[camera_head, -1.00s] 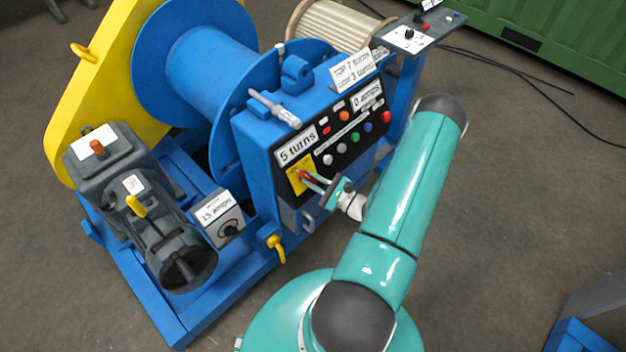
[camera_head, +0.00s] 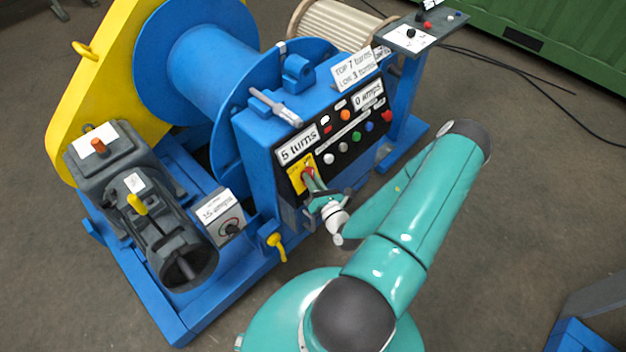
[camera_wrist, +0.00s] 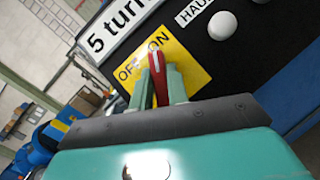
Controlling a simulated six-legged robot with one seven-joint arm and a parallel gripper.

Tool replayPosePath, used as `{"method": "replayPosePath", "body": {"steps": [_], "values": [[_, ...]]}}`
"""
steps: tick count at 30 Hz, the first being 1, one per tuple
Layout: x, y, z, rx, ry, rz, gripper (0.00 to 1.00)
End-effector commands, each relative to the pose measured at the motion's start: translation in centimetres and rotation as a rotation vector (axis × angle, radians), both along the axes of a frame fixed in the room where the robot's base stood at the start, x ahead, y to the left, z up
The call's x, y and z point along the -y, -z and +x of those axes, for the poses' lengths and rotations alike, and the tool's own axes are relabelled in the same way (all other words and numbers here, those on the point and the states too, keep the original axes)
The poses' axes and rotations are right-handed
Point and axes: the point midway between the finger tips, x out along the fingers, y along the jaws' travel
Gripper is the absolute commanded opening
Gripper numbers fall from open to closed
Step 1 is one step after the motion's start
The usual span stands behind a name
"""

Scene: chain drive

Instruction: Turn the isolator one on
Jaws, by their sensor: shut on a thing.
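The isolator is a red handle (camera_wrist: 157,76) on a yellow plate (camera_wrist: 185,74) marked OFF and ON, on the black front panel of the blue control box. In the wrist view the handle stands between the OFF and ON words, its tip close to the ON side. My gripper (camera_wrist: 158,84) is shut on the handle, with a green finger on each side of it. In the head view the yellow plate (camera_head: 297,182) is at the panel's lower left, and my gripper (camera_head: 314,187) reaches it from the lower right, partly hiding the handle.
White, green, blue and red buttons (camera_head: 357,137) sit to the right of the isolator. A "5 turns" sign (camera_head: 298,145) is just above it. A yellow-handled valve (camera_head: 276,243) and a grey motor (camera_head: 160,225) are at lower left. Open floor lies to the right.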

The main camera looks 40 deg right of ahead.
Motion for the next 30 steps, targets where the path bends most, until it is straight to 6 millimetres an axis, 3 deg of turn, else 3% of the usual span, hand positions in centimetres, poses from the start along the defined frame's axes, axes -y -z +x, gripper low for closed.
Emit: {"method": "replayPosePath", "body": {"steps": [12,29,30], "values": [[-0.16,-0.02,-0.05,-0.008,0.101,0.204,0.00],[-0.15,0.00,-0.04,-0.009,0.118,0.237,0.00],[-0.15,0.00,-0.04,-0.009,0.118,0.237,0.18]]}}
